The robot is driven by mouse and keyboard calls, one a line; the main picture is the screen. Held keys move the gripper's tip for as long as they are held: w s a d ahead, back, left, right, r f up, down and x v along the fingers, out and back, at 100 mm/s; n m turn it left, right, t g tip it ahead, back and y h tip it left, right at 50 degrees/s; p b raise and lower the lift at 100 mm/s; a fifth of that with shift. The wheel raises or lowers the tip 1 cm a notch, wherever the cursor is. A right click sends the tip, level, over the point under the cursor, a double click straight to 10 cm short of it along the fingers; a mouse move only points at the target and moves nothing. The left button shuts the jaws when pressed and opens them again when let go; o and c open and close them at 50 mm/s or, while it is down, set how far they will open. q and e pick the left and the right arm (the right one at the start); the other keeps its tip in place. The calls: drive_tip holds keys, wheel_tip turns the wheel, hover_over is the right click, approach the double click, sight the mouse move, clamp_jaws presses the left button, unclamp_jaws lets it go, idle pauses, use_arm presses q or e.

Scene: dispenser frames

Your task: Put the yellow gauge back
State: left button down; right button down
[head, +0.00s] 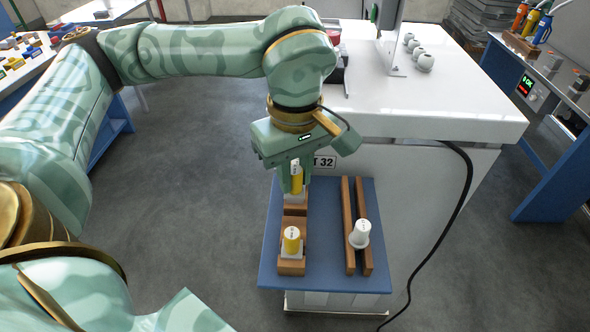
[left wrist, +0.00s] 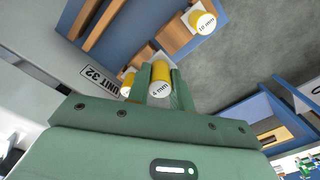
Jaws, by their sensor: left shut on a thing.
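My left gripper (head: 297,184) points down over the back of the left wooden rack (head: 292,267) and is shut on a yellow gauge (head: 296,176) with a white end. The held gauge (left wrist: 160,80) stands between the fingers in the left wrist view; its label ends in "mm". Whether its base rests in the rack I cannot tell. A second yellow gauge (head: 291,240), marked 10 mm in the left wrist view (left wrist: 202,20), stands at the rack's front. A third yellow gauge (left wrist: 128,83) shows partly behind a finger. My right gripper is out of view.
A blue board (head: 327,276) carries the rack and two wooden rails (head: 349,255) with a white cylinder (head: 360,234) on them. A white cabinet (head: 440,130) marked UNIT 32 stands behind. A black cable (head: 466,190) hangs at right.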

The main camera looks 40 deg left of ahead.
sight(295, 197)
use_arm(q)
drive_tip(key=shift+f+b, duration=1.95)
drive_tip(key=shift+f, duration=1)
drive_tip(key=c, duration=1.2)
unclamp_jaws()
drive_tip(key=shift+o, duration=0.2)
drive_tip(key=shift+r, duration=0.1)
wheel_tip(295, 197, up, 16)
drive_tip(key=p, duration=0.4)
drive_tip(key=shift+r, duration=0.1)
